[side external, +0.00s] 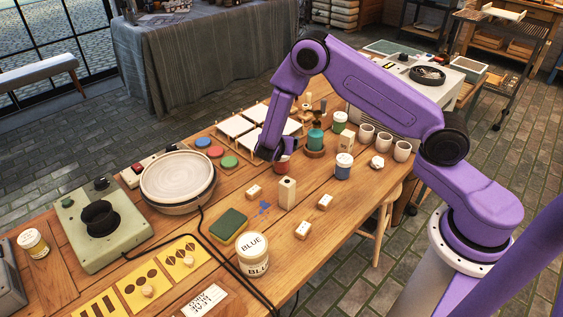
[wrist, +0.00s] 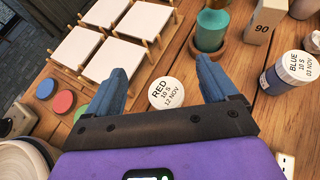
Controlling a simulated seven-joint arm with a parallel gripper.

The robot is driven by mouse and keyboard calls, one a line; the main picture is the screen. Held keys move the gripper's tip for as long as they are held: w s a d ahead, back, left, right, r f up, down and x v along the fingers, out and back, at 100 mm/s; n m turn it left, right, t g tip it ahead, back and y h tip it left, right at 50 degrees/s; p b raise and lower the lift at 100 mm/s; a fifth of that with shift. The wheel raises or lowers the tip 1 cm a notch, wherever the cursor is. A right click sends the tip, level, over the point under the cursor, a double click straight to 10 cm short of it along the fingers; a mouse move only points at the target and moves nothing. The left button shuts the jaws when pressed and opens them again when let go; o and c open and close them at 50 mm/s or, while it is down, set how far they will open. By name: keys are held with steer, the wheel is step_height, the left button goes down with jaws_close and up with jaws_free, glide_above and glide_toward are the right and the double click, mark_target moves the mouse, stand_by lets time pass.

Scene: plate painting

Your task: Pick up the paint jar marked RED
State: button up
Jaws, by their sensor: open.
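The paint jar marked RED (wrist: 166,93) shows its white lid in the wrist view, with "RED 10 S 12 NOV" written on it. In the side view the red jar (side external: 282,166) stands on the wooden table, partly hidden by my gripper. My gripper (wrist: 168,78) is open, with one blue finger on each side of the lid in the wrist view. In the side view my gripper (side external: 272,152) is low over the jar. I cannot tell whether the fingers touch it.
A blue jar (side external: 343,167) stands to the right, near a block marked 90 (wrist: 265,20). White tiles on a rack (side external: 235,127) are at the left.

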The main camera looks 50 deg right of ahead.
mark_target(281, 161)
steer(key=shift+f, duration=2.35)
step_height(281, 161, down, 2)
steer(key=shift+f, duration=0.2)
steer(key=shift+x, duration=1.1)
steer(key=shift+w+d+f, duration=0.25)
steer(key=shift+d+f, duration=0.05)
steer(key=c, duration=1.1)
